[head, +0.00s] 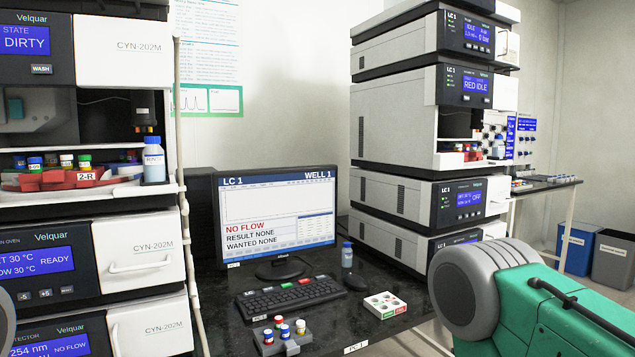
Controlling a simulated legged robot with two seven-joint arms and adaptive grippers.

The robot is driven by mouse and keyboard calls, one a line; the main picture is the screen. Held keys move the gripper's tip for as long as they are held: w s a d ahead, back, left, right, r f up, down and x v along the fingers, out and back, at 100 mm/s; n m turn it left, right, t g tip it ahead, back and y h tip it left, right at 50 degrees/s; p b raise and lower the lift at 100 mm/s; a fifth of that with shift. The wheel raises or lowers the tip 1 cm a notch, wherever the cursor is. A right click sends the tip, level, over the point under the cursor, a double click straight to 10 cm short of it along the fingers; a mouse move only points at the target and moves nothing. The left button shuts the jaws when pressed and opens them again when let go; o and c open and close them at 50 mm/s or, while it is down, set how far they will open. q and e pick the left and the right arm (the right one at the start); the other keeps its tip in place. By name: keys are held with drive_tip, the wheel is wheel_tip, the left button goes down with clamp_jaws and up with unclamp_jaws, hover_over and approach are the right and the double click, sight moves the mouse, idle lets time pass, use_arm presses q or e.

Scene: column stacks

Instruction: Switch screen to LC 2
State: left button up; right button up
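The monitor (276,232) stands on the dark bench in the middle of the head view. Its header reads LC 1 at left and WELL 1 at right. Below an empty plot it reads NO FLOW in red, RESULT NONE and WANTED NONE. A black keyboard (292,298) lies in front of it, with a few coloured keys along its back edge; their labels are too small to read. Neither of my grippers is in view; a green and grey part of my own body fills the lower right.
Instrument stacks flank the monitor: a left stack (140,255) and a right stack (385,180) marked LC 1. A small grey rack (283,341) with capped vials, a white tray (379,304) and a blue-capped bottle (347,255) stand on the bench (408,294). Two bins stand far right.

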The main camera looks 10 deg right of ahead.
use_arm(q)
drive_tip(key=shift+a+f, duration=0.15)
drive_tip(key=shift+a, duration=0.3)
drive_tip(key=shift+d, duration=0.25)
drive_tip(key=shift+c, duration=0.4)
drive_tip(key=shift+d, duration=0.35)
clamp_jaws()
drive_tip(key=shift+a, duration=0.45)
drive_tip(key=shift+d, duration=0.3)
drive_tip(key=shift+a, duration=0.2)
